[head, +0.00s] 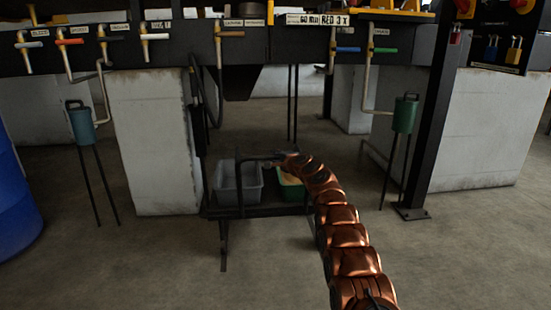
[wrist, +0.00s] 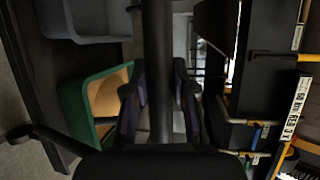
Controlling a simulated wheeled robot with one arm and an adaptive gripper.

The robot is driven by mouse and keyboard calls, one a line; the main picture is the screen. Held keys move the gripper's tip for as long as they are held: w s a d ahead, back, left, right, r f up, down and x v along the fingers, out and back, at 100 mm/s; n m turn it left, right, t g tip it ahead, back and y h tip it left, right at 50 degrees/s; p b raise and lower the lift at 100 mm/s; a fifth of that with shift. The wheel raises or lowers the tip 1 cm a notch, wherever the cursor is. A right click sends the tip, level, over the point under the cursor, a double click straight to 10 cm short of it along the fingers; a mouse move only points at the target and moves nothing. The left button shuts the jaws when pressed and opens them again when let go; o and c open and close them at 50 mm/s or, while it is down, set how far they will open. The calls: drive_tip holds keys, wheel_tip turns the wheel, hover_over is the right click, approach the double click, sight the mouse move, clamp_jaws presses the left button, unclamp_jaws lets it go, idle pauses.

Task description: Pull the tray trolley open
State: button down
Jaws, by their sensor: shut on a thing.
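The tray trolley (head: 262,211) is a low dark frame under the bench, between pale concrete piers. It carries a grey tray (head: 227,196) and a green tray (head: 290,193). Its dark handle bar (head: 257,157) runs across the front top. My gripper (head: 279,159) is at the right part of this bar. In the wrist view the bar (wrist: 159,55) passes between the fingers of my gripper (wrist: 160,108), which are shut on it. The green tray (wrist: 72,112) and grey tray (wrist: 85,38) also show there. The fingertips are too small to see clearly in the head view.
Pale piers (head: 155,150) stand left and right of the trolley. A dark post (head: 430,120) and a green canister on legs (head: 404,115) are on the right. A blue canister (head: 82,124) and a blue drum (head: 14,215) are on the left. The front floor is clear.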

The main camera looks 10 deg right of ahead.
drive_tip(key=shift+s+a, duration=0.1)
drive_tip(key=c, duration=0.9)
unclamp_jaws()
drive_tip(key=shift+s+r, duration=0.1)
